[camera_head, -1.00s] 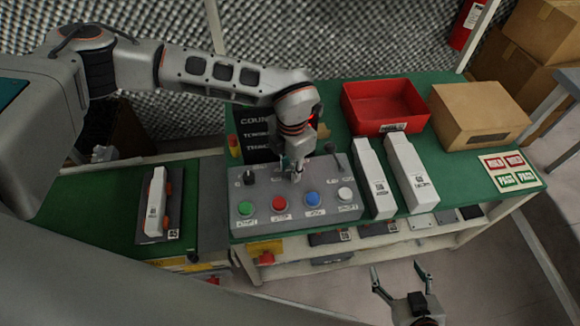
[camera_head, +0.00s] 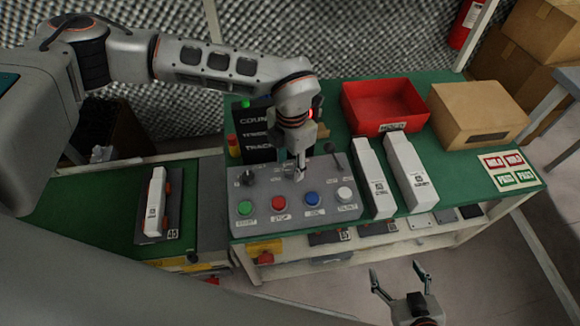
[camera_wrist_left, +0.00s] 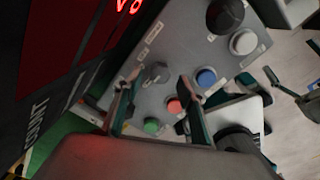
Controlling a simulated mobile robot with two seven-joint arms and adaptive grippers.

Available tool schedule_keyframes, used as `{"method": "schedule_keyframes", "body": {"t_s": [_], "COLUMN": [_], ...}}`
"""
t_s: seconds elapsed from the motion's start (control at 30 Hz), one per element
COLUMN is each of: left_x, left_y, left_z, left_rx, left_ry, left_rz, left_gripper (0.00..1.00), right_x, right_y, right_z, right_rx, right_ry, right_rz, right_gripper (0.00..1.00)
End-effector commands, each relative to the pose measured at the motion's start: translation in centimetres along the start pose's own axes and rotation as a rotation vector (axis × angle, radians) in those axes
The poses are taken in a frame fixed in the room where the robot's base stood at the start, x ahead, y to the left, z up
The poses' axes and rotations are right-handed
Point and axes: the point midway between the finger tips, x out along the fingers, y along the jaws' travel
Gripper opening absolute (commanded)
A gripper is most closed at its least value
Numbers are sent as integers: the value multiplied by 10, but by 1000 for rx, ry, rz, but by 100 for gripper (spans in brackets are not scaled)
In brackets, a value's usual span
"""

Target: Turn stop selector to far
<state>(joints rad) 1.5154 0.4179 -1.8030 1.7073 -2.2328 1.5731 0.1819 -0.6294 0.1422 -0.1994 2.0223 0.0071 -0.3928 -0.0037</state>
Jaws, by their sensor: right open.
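The grey control panel (camera_head: 292,218) stands on the green bench, with a green, red, blue and white button along its front. A dark knob (camera_head: 248,177) is at its back left and a black lever (camera_head: 335,155) at its back right. My left gripper (camera_head: 298,174) points down over the panel's middle back. In the left wrist view its fingers (camera_wrist_left: 158,80) are apart, with a grey selector knob (camera_wrist_left: 155,73) showing between the tips, no clear contact. The gripper hides this knob in the head view. My right gripper (camera_head: 397,267) is open and empty in front of the bench.
Two white boxed parts (camera_head: 374,178) lie right of the panel. A red bin (camera_head: 385,106) and a cardboard box (camera_head: 478,115) stand behind them. A dark sign board (camera_head: 255,135) stands behind the panel. Another white part (camera_head: 155,203) lies on the left bench.

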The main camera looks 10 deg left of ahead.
Motion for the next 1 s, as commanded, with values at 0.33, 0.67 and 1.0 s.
{"method": "schedule_keyframes", "body": {"t_s": [0.33,0.67,1.0], "left_x": [-71,-97,-97], "left_y": [0,0,0], "left_z": [0,0,0], "left_rx": [0,0,0], "left_ry": [-3,1,1], "left_rz": [2,0,0], "left_gripper": [40,40,40], "right_x": [0,0,0], "right_y": [0,0,0], "right_z": [0,0,0], "right_rx": [1,1,1], "right_ry": [0,0,0], "right_rz": [1,1,1], "right_gripper": [72,72,72]}}
